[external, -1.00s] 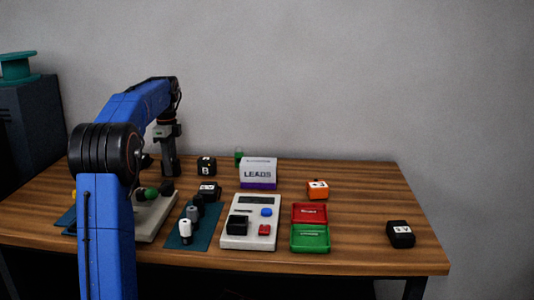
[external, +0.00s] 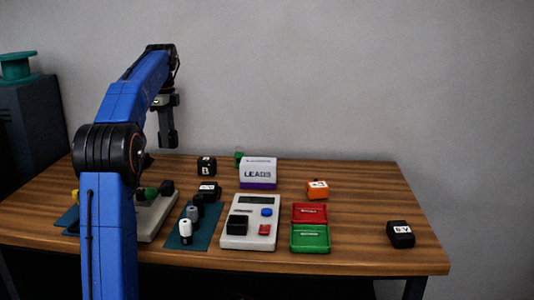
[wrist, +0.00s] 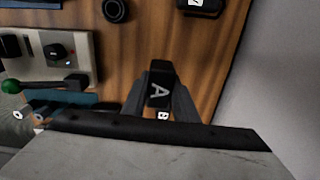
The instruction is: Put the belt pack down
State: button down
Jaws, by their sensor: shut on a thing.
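The belt pack, a black block marked with a white A (wrist: 159,92), is held between the two dark fingers of my gripper (wrist: 160,102) in the wrist view. In the external view my gripper (external: 168,138) hangs above the back left of the table, clear of its top. There the dark pack and fingers blend together, so I cannot tell them apart. A similar black block marked B (external: 206,166) stands on the table to the right of my gripper.
The wooden table (external: 350,210) has bare room at its right. A white LEADS box (external: 258,172), grey tester (external: 250,215), red tray (external: 310,212), green tray (external: 310,238), orange block (external: 317,189) and black block (external: 400,234) occupy it. A teal mat (external: 203,236) holds small pegs.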

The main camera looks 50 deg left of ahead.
jog(key=w+d+r, duration=0.4)
jog(key=w+d, duration=0.6)
notch_tip(320, 180, up, 4)
send_over(259, 161)
jog(key=shift+n, duration=0.3)
notch_tip(259, 161, down, 10)
jog(key=shift+s+r, duration=0.1)
jog(key=c, duration=1.4)
grip_release()
notch_tip(259, 161, up, 12)
